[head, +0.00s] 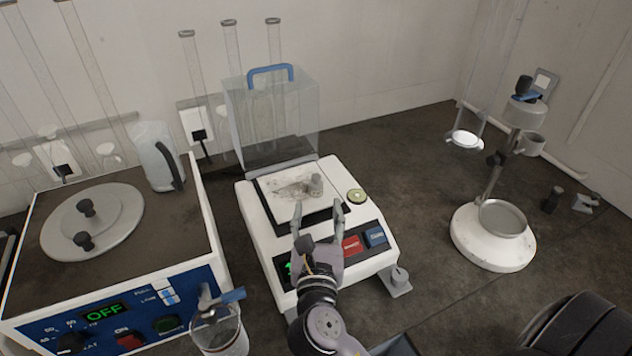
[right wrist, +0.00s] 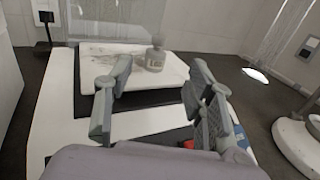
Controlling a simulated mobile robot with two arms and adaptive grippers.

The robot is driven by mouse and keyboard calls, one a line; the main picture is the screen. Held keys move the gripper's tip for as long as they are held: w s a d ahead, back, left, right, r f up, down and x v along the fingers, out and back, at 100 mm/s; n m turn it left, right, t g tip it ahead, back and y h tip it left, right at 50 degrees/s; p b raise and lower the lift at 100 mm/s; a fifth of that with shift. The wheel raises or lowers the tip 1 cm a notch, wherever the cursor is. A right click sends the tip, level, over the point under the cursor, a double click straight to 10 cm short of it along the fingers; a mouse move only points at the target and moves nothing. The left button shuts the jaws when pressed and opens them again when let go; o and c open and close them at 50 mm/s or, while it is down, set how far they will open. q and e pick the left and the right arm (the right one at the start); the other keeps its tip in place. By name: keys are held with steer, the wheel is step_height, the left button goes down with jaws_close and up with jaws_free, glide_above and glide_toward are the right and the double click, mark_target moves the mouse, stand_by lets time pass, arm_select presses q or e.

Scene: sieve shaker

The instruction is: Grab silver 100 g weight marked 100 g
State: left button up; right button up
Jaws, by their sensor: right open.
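A small silver-grey weight with a knob on top (head: 316,185) stands upright on the white plate of the balance (head: 255,225). In the right wrist view the weight (right wrist: 155,56) stands beyond the fingertips, roughly between their lines; its marking is too small to read. My right gripper (head: 318,212) is open and empty over the front of the balance, its fingers pointing at the weight without touching it. The right wrist view shows both fingers (right wrist: 160,82) spread apart. My left gripper is out of view.
A clear box with a blue handle (head: 240,105) stands behind the plate. A white-based stand (head: 480,250) is at the right, a control box (head: 185,230) at the left. Dark counter between balance and stand is clear.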

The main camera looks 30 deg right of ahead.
mark_target(316, 181)
steer(key=x, duration=0.4)
steer(key=shift+w, duration=0.1)
steer(key=shift+w+d, duration=0.1)
steer(key=shift+d, duration=0.05)
steer(key=shift+w+r+p, duration=0.2)
steer(key=shift+w+p, duration=0.05)
steer(key=shift+p, duration=0.1)
steer(key=x, duration=0.3)
steer(key=shift+w+r+p, duration=0.25)
steer(key=shift+w+p, duration=0.1)
steer(key=shift+w, duration=0.05)
steer(key=shift+w+d, duration=0.3)
steer(key=shift+w, duration=0.15)
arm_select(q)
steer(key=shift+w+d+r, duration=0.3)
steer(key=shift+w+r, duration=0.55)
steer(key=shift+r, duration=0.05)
arm_select(e)
steer(key=shift+c, duration=0.6)
